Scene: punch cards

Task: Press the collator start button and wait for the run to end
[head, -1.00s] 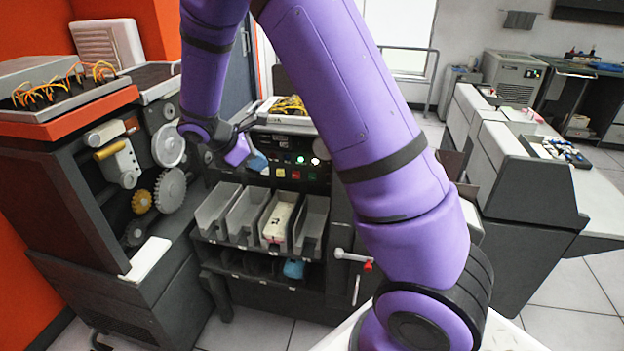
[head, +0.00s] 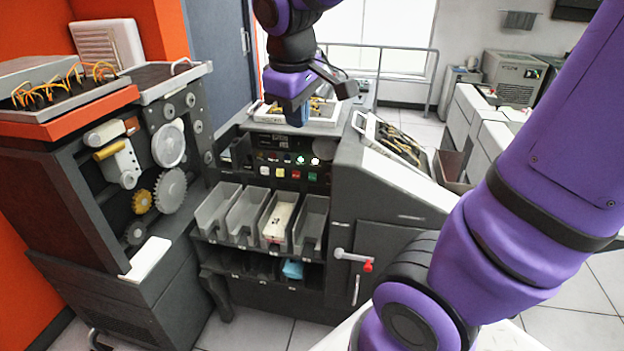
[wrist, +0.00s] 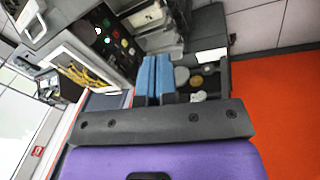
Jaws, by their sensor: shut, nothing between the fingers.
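The collator's dark control panel (head: 288,166) stands above a row of grey card pockets (head: 212,212). It carries small coloured buttons, including a red one (head: 296,174) and a yellow one (head: 279,172); lit green lamps (head: 300,160) show above them. I cannot read which button is start. A pale card stack (head: 279,220) lies in the third pocket. My gripper (head: 297,115) is above and behind the panel, apart from the buttons, with its blue fingers shut and empty. In the wrist view the shut fingers (wrist: 155,79) are beside the panel (wrist: 112,32).
An open tray of yellow wires (head: 335,112) sits behind the panel, near my gripper; a second wired tray (head: 395,140) lies to its right. A machine with gears (head: 168,145) stands at left. A red-knobbed lever (head: 367,266) sticks out in front. A light-blue object (head: 292,270) lies below the pockets.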

